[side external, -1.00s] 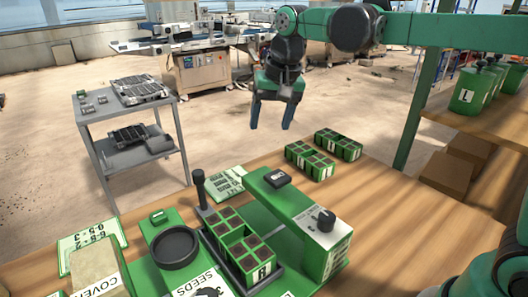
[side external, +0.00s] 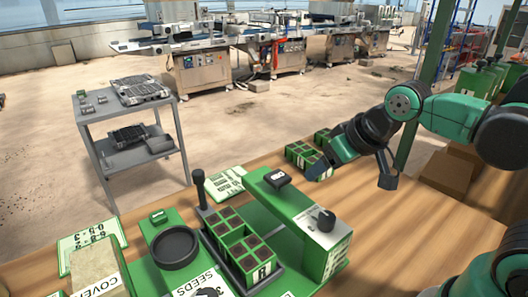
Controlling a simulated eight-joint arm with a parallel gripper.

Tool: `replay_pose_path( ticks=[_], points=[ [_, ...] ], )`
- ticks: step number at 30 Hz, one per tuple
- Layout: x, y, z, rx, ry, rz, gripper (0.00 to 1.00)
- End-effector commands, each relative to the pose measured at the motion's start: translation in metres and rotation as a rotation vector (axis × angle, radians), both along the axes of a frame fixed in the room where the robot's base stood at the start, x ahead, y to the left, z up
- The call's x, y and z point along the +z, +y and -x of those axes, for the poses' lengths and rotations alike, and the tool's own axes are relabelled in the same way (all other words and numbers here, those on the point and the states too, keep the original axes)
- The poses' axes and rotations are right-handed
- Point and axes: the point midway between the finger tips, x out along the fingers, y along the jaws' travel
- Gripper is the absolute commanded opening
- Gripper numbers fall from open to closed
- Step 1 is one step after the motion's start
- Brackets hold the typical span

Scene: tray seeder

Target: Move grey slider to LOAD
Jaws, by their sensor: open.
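The green seeder (side external: 295,215) stands on the wooden table, with a dark knob (side external: 325,220) on its near end and a small dark grey block (side external: 278,179) on top. A dark carriage (side external: 266,284) holds a green cell tray (side external: 238,246) marked A, and an upright black handle (side external: 199,178) stands at its far left corner. I cannot tell for sure which part is the grey slider, and no LOAD label is readable. My gripper (side external: 352,173) is open and tilted, to the right of the seeder and above the table. No object shows between its fingers.
Green cell trays (side external: 302,158) stand behind my gripper, partly hidden by it. A black round dish (side external: 175,247), a SEEDS label (side external: 194,287) and a COVER box (side external: 97,271) are at the left. The table to the right of the seeder is clear.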

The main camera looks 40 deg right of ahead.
Motion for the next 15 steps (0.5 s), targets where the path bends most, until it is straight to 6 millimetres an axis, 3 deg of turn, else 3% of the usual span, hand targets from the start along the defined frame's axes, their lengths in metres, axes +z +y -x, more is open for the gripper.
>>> replay_pose_path(
  ticks=[4,15],
  points=[
    [-0.011,-0.001,0.009,0.023,-0.038,0.018,0.64],
    [0.027,0.028,-0.034,-0.288,-0.135,-0.267,0.64]
  ],
)
